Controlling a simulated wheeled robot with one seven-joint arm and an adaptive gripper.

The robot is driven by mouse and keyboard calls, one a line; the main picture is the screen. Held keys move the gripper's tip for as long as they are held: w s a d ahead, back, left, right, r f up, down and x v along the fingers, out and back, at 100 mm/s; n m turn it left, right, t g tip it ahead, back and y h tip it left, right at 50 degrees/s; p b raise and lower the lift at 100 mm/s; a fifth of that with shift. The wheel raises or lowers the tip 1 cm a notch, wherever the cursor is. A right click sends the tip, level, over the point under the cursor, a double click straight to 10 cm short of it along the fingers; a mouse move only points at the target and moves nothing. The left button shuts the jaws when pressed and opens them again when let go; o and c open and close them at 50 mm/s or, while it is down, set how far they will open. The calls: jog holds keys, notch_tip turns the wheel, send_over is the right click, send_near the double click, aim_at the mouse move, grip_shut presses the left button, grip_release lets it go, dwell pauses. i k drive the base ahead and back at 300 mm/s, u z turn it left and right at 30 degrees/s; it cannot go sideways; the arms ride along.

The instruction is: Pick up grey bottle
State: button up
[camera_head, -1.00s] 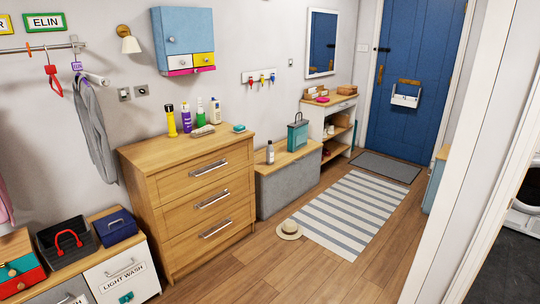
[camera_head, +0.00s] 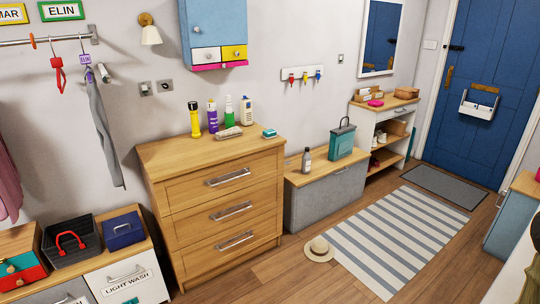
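A grey bottle (camera_head: 306,160) with a dark cap stands upright on the wooden top of the low grey bench (camera_head: 326,200), near its left end beside the chest of drawers. A teal box-like container (camera_head: 342,140) with a handle stands to its right on the same bench.
The wooden chest of drawers (camera_head: 222,208) holds several bottles, including a white one (camera_head: 246,110). A blue cabinet (camera_head: 512,225) stands at right.

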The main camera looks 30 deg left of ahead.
aim_at(306, 157)
jog(key=u, duration=0.7)
jog(key=i, duration=2)
jog(key=u, duration=0.5)
